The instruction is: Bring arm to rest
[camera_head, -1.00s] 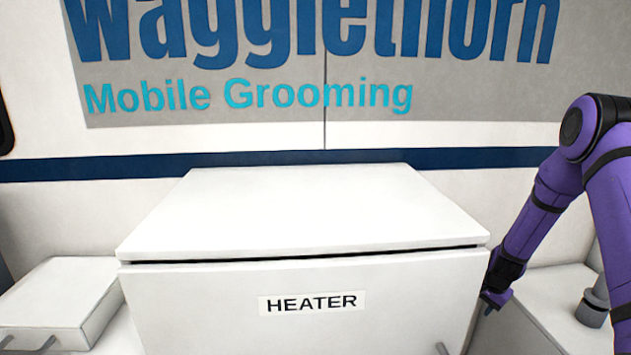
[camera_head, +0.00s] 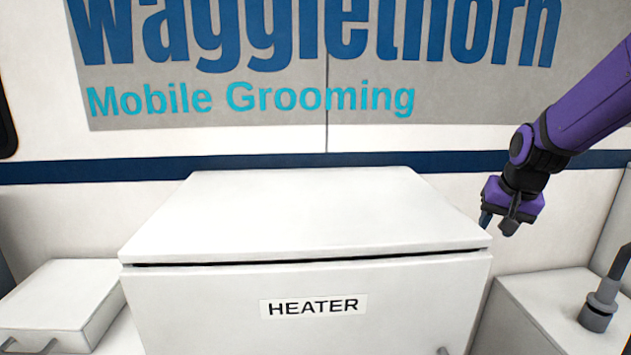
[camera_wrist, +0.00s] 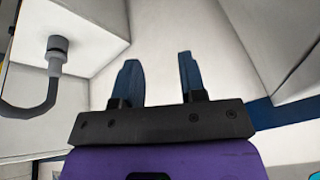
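My gripper (camera_head: 498,222) is at the right in the head view, in the air beside the upper right corner of the heater cabinet. My purple arm reaches in from the right edge above it. In the wrist view my gripper (camera_wrist: 160,80) shows two blue fingers apart with nothing between them. It is open and empty.
The white heater cabinet (camera_head: 220,310) fills the middle, its lid nearly closed with a dark gap along the front. A white case (camera_head: 60,300) lies at the left. A white cabinet (camera_head: 530,300) with a grey fitting (camera_head: 598,305) stands at the right, close below my arm.

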